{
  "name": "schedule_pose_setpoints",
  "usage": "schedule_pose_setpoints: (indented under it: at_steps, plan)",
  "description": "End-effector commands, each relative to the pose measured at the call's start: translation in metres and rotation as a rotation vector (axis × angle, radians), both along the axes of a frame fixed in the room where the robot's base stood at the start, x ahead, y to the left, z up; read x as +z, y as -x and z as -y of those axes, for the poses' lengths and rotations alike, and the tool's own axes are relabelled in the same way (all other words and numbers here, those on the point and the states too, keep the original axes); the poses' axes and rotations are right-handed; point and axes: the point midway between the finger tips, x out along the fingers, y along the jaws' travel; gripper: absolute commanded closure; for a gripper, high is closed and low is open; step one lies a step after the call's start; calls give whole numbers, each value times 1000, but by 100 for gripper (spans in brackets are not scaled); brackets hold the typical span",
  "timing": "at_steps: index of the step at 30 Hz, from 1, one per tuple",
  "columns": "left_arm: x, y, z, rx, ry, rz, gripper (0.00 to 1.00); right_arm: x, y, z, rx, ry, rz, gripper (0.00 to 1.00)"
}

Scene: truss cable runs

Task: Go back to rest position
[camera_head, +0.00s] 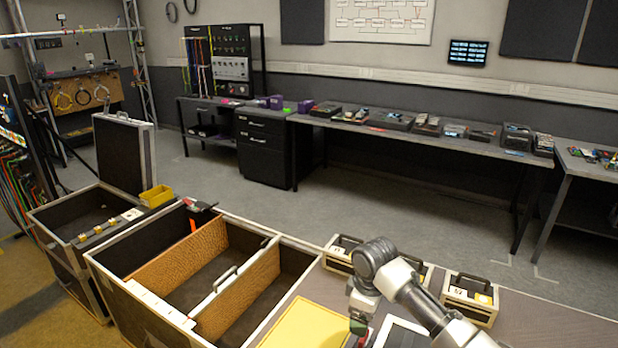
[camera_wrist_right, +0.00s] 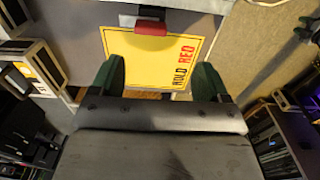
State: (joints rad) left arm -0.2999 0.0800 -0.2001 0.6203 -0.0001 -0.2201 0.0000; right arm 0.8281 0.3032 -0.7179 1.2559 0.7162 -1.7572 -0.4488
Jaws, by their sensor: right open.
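My right arm comes in from the lower right of the head view. Its gripper (camera_head: 358,326) is low over the case-top worktop, beside a yellow panel (camera_head: 303,326). In the right wrist view the two dark green fingers (camera_wrist_right: 157,75) are spread apart with nothing gripped between them. Beyond them lies a yellow card (camera_wrist_right: 150,46) with red and dark lettering, partly hidden by the fingers. A red and dark piece (camera_wrist_right: 151,22) sits at the card's far edge, apart from the fingers. My left gripper is in neither view.
An open flight case with dividers (camera_head: 215,270) stands left of the arm. Small black-handled boxes (camera_head: 470,297) stand close to the arm on the worktop. A yellow bin (camera_head: 156,195) sits farther left. Long benches (camera_head: 440,140) line the back wall, with open floor before them.

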Motion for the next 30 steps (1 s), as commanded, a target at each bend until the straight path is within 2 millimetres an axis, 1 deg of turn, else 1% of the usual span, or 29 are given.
schedule_pose_setpoints:
  at_steps: [1, 2, 3, 5, 6, 8, 9, 11, 12, 14, 15, 18, 19, 24, 30]
  plan:
    - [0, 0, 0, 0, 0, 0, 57, -15, 15, -9, 2, -18, -4, 23]
    - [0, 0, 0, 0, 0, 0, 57, -22, 23, -14, -2, -29, 0, 23]
    - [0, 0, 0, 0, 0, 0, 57, -33, 37, -21, -10, -46, 6, 23]
    - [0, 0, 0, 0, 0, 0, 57, -48, 60, -31, -31, -77, 19, 23]
    - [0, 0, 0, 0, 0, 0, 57, -56, 76, -37, -53, -99, 29, 23]
    - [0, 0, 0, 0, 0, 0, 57, -67, 100, -43, -93, -128, 46, 23]
    - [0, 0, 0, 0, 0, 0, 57, -72, 116, -45, -124, -147, 56, 23]
    - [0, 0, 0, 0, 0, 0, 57, -77, 139, -46, -178, -173, 75, 23]
    - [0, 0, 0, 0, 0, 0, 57, -80, 155, -45, -217, -187, 88, 23]
    - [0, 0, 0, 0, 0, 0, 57, -82, 179, -41, -283, -205, 104, 23]
    - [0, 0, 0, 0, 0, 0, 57, -83, 194, -37, -330, -213, 117, 23]
    - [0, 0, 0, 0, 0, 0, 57, -80, 228, -23, -442, -220, 149, 23]
    - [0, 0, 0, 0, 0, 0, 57, -79, 236, -19, -471, -220, 156, 23]
    - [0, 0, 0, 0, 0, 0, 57, -70, 272, 1, -598, -205, 194, 23]
    - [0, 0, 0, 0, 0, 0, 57, -58, 304, 22, -708, -177, 230, 23]
